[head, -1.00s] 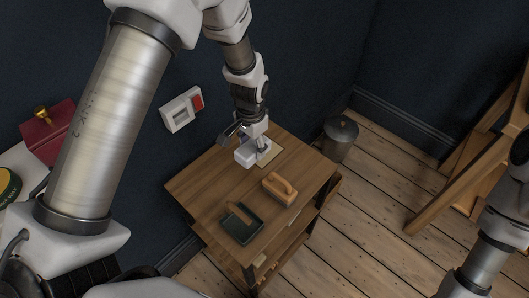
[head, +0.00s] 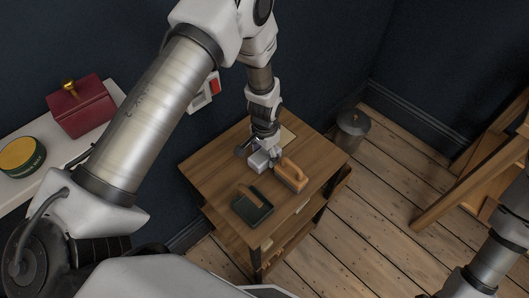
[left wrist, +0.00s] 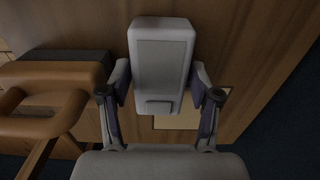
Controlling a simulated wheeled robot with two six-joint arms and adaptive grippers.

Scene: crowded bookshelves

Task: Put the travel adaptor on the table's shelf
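The travel adaptor, a pale grey-white block (head: 259,161), is between the fingers of my left gripper (head: 258,151) over the wooden table (head: 213,180). In the left wrist view the adaptor (left wrist: 162,55) fills the gap, with a finger against each side of the left gripper (left wrist: 161,88). I cannot tell how far it is above the tabletop. The table's lower shelf (head: 290,229) shows partly below the top's front edge and holds some items. My right gripper is out of view; only part of my right arm shows.
A wooden-handled brush (head: 291,174) stands close to the adaptor; it shows large in the left wrist view (left wrist: 45,105). A dark green tray-like tool (head: 252,208) lies at the table's front. A metal bin (head: 351,128) stands behind right.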

